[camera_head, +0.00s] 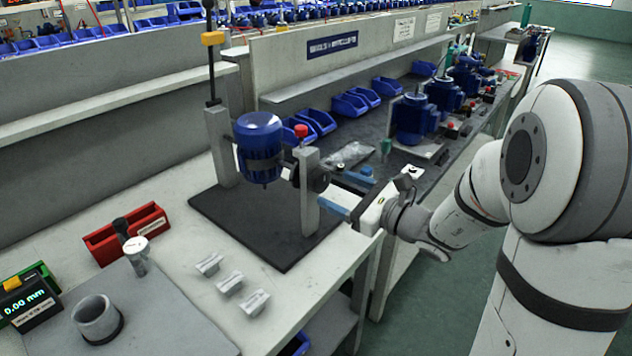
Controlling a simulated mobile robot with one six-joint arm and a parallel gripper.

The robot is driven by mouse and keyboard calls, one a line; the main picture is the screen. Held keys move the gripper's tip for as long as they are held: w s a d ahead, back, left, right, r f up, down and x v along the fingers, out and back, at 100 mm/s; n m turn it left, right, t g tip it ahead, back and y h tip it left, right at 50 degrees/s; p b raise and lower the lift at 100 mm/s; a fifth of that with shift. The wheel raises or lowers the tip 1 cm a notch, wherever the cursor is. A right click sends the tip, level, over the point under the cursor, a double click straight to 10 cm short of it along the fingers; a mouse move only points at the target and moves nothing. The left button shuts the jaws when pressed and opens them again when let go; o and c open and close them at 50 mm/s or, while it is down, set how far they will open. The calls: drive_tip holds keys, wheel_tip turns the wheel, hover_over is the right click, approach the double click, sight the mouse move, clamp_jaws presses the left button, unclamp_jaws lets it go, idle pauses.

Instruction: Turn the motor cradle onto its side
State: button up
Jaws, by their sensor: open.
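The motor cradle holds a blue motor (260,150) between a rear-left grey post (220,145) and a front-right grey post (309,205) on a dark base mat (262,240). The motor looks roughly upright, its rounded end up and a small shaft end below. A red knob (301,131) sits at the top of the right post, and a dark round hub (319,178) is on that post's outer side. My gripper (341,190) reaches in from the right, its blue-tipped fingers open close beside the hub. Whether a finger touches the hub or post cannot be told.
A tall rod with a yellow block (213,39) rises behind the left post. More blue motors (413,118) stand along the bench at right.

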sight(324, 183)
drive_tip(key=x, duration=0.7)
drive_tip(key=shift+w+a, duration=0.15)
drive_tip(key=shift+a, duration=0.1)
drive_tip(key=shift+c, duration=0.4)
